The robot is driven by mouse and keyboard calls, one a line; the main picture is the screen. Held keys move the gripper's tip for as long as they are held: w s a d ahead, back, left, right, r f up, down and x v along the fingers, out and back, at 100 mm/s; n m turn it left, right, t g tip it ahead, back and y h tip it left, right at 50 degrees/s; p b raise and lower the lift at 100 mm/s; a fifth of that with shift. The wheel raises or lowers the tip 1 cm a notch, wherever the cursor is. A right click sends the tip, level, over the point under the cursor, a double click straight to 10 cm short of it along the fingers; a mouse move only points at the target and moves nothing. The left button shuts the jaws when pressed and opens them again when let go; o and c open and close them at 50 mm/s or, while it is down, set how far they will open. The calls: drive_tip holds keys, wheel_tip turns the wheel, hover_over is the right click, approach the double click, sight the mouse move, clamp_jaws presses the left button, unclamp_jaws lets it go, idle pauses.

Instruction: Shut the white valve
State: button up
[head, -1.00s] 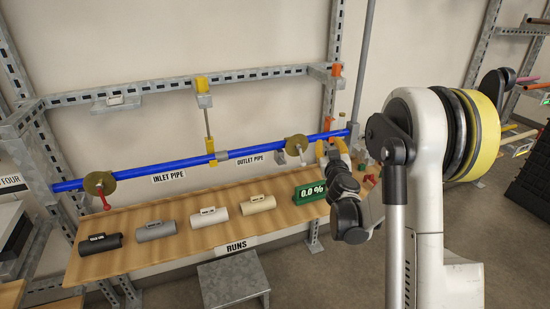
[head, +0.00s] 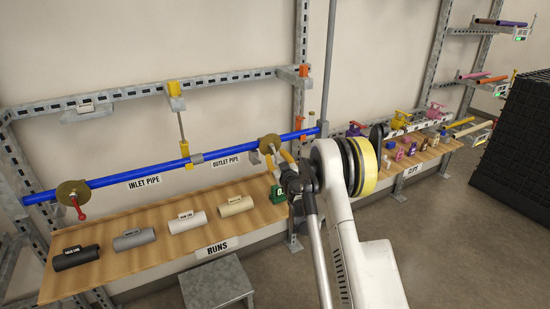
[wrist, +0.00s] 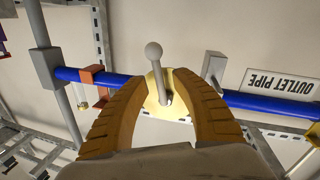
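The white valve is a brass disc (head: 270,145) on the blue pipe by the OUTLET PIPE label. In the wrist view, its pale lever (wrist: 155,65) with a ball end stands out from the brass body (wrist: 160,110). My gripper (wrist: 165,75) has its two yellow curved fingers apart, one on each side of the valve body and lever. No clear contact shows. In the head view, my gripper (head: 279,160) is at the valve and partly hides it; the lever cannot be made out there.
Another brass valve with a red handle (head: 80,211) is on the inlet end. Several pipe pieces (head: 187,222) lie on the wooden bench (head: 150,260) below. A green display (head: 278,193) is partly behind my arm. A grey step (head: 217,286) stands in front.

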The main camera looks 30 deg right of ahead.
drive_tip(key=shift+w+d, duration=0.1)
drive_tip(key=shift+w, duration=0.55)
clamp_jaws()
drive_tip(key=shift+a+m+g+b, duration=0.15)
drive_tip(key=shift+a+m+b, duration=0.1)
drive_tip(key=shift+m, duration=0.5)
drive_tip(key=shift+a+m+g+b, duration=0.15)
drive_tip(key=shift+a+m, duration=0.1)
drive_tip(key=shift+m, duration=0.5)
